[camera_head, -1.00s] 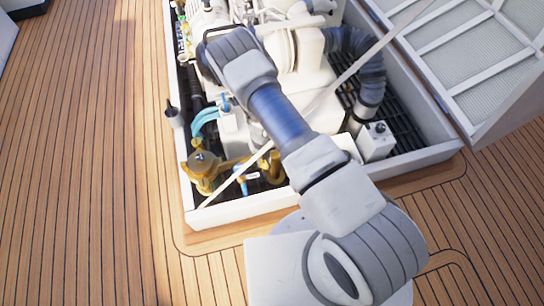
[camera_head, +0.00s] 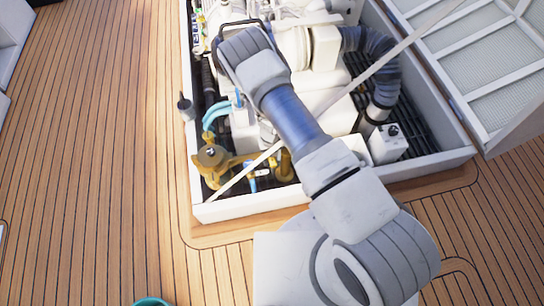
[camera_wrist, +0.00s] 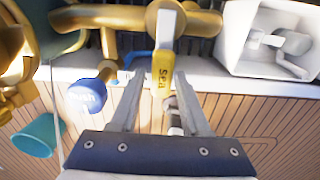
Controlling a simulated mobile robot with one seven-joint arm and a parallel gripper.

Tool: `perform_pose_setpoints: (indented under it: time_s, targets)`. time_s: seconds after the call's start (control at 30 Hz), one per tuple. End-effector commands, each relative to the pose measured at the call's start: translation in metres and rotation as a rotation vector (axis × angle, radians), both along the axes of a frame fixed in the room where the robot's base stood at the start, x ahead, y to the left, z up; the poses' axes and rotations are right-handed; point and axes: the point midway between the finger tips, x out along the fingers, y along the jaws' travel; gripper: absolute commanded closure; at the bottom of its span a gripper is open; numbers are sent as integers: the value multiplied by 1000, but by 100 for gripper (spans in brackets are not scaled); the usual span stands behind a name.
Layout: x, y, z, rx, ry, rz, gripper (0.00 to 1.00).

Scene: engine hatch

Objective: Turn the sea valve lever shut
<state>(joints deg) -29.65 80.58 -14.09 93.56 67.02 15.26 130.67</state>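The sea valve lever (camera_wrist: 162,72) is a yellow handle marked "Sea" in the wrist view. It hangs from a pale pivot on the brass pipework (camera_wrist: 112,17). My gripper (camera_wrist: 158,84) is open, with one finger on each side of the lever's lower part. Narrow gaps seem to show beside it, and I cannot tell whether either finger touches. A blue round handle (camera_wrist: 87,97) with white lettering sits left of the left finger. In the head view my arm covers my gripper, and I cannot make out the lever clearly.
A brass strainer (camera_head: 210,160) stands in the hatch's near left corner. A white box (camera_head: 388,144) with a dark knob is to the right. The hatch's white rim (camera_head: 250,205) borders bare deck. A teal bucket (camera_wrist: 38,136) stands on the deck.

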Motion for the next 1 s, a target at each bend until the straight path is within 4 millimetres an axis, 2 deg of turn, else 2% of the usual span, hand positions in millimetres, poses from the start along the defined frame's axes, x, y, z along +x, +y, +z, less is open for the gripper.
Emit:
perform_pose_setpoints:
  time_s: [0.03, 0.07, 0.33, 0.47, 0.57, 1.0]
  targets:
    - [0, 0, 0, -1, 0, 1, 43]
    - [0, 0, 0, -1, 0, 1, 38]
    - [0, -1, 0, -2, 0, 2, 38]
    - [1, -1, 8, -2, -1, 2, 38]
    - [0, -1, 24, -2, -1, 2, 38]
    - [0, 0, 130, -1, -1, 4, 38]
